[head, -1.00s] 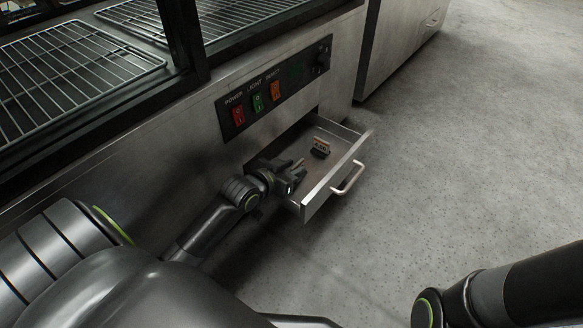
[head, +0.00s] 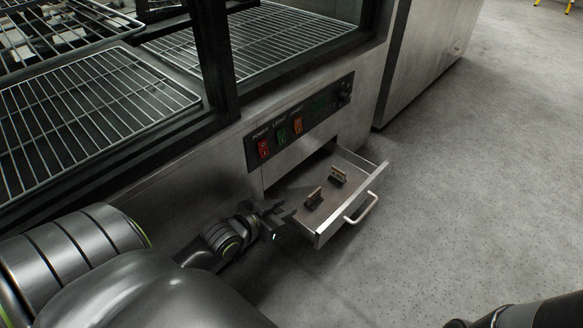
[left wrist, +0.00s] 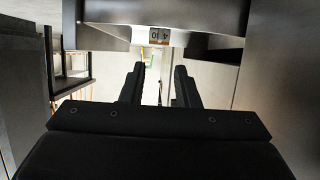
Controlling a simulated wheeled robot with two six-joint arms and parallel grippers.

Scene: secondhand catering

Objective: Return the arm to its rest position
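My left gripper (head: 284,213) is at the left side of the open drawer (head: 357,202) in the head view. In the left wrist view its two fingers (left wrist: 162,88) stand apart with nothing between them, so it is open and empty. Two small price tags on dark bases are in the drawer: a nearer one (head: 314,198) and a farther one (head: 337,175). My right gripper is out of view; only part of my right arm shows at the bottom right corner.
The drawer sticks out of a metal display cabinet, with a handle (head: 361,208) on its front. Above is a switch panel (head: 299,121) with red, green and orange switches. Wire racks (head: 90,110) lie inside the cabinet. Open grey floor (head: 470,170) lies to the right.

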